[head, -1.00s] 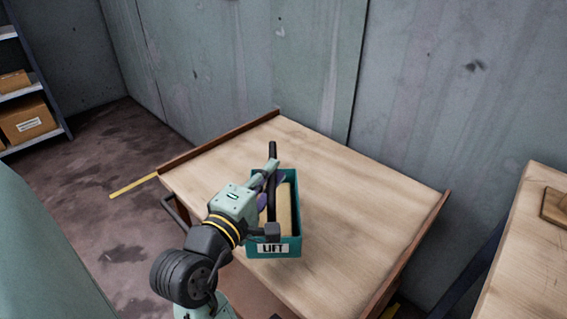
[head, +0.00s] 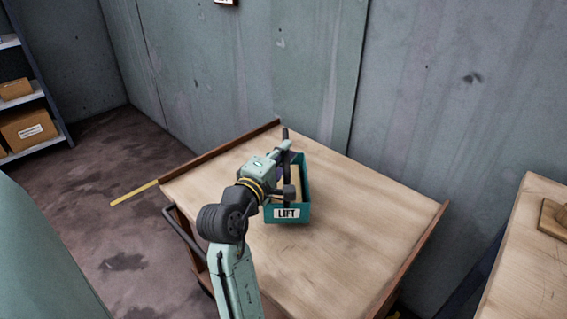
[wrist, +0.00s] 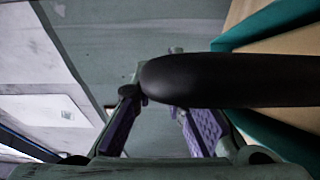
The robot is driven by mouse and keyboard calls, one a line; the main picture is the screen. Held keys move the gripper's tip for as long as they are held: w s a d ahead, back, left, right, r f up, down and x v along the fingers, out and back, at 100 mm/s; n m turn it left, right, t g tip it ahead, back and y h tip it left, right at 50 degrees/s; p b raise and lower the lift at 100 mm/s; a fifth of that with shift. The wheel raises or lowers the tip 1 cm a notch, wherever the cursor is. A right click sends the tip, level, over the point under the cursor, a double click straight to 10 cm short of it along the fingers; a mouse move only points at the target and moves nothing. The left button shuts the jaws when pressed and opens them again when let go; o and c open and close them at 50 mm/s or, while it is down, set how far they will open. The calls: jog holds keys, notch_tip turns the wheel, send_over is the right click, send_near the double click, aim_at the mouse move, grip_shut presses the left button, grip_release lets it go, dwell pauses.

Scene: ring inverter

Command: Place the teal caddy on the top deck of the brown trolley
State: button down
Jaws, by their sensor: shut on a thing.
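The teal caddy (head: 304,214), with a LIFT label on its front, is upright over the brown trolley's pale wooden top deck (head: 350,245), towards its back left. I cannot tell whether its base touches the deck. A light block shows inside it. My gripper (head: 284,150) is shut on the caddy's dark handle and partly hides the caddy. In the wrist view the black handle (wrist: 230,80) crosses in front of the purple-padded fingers of my gripper (wrist: 162,122), and the teal rim (wrist: 262,24) shows at right.
The trolley has raised brown edges at left (head: 225,150) and right. A push handle (head: 183,232) is at its left front. Bare deck lies right and in front of the caddy. A wooden bench (head: 515,260) stands at right, a wall (head: 420,90) behind, and a shelf with boxes (head: 27,130) far left.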

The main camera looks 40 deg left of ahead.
jog(key=shift+f, duration=1.7)
jog(key=c, duration=1.6)
grip_release()
jog(key=shift+f, duration=0.1)
jog(key=shift+s+r, duration=0.1)
jog(key=shift+r, duration=0.15)
jog(key=b+v, duration=0.1)
jog(key=v, duration=1.1)
jog(key=shift+b, duration=0.35)
